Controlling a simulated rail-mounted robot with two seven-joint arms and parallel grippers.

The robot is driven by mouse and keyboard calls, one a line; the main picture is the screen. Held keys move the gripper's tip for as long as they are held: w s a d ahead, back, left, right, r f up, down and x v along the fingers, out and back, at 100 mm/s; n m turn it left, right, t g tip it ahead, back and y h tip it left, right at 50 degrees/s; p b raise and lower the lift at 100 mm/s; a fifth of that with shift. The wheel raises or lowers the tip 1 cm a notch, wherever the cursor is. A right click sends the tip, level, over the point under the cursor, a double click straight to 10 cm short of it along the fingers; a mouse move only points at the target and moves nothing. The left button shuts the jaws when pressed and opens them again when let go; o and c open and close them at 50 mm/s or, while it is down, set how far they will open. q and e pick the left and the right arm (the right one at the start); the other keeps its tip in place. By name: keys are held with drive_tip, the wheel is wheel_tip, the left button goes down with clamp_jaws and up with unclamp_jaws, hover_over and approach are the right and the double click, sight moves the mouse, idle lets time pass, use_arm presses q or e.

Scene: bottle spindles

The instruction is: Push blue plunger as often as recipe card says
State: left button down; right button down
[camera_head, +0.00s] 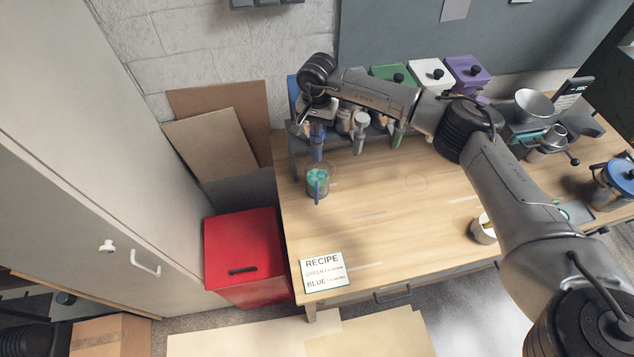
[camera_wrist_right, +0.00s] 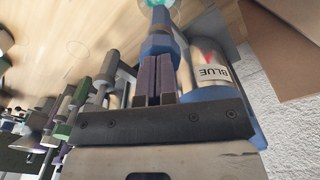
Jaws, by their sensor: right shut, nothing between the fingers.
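My right gripper (camera_head: 306,116) is shut and empty at the left end of the dispenser rack. It covers most of the blue dispenser (camera_head: 293,88) and hides its top. In the right wrist view, the closed dark fingers (camera_wrist_right: 153,80) are beside the bottle labelled BLUE (camera_wrist_right: 212,72) and in front of a blue spindle part (camera_wrist_right: 160,44). I cannot tell whether they touch. A cup with teal contents (camera_head: 317,180) stands on the table below the blue nozzle (camera_head: 317,145). The recipe card (camera_head: 322,272) reads GREEN and BLUE; its counts are too small to read.
Green (camera_head: 391,75), white (camera_head: 431,73) and purple (camera_head: 467,72) dispensers stand to the right in the rack. A metal bowl (camera_head: 535,105) and blue-lidded pot (camera_head: 618,175) are at the right. The table's middle (camera_head: 390,210) is clear.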

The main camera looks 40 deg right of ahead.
drive_tip(key=shift+r+p, duration=0.95)
drive_tip(key=shift+r, duration=0.75)
drive_tip(key=shift+r+p, duration=0.5)
drive_tip(key=shift+r, duration=0.55)
wheel_tip(320, 180, up, 6)
drive_tip(key=p, duration=0.3)
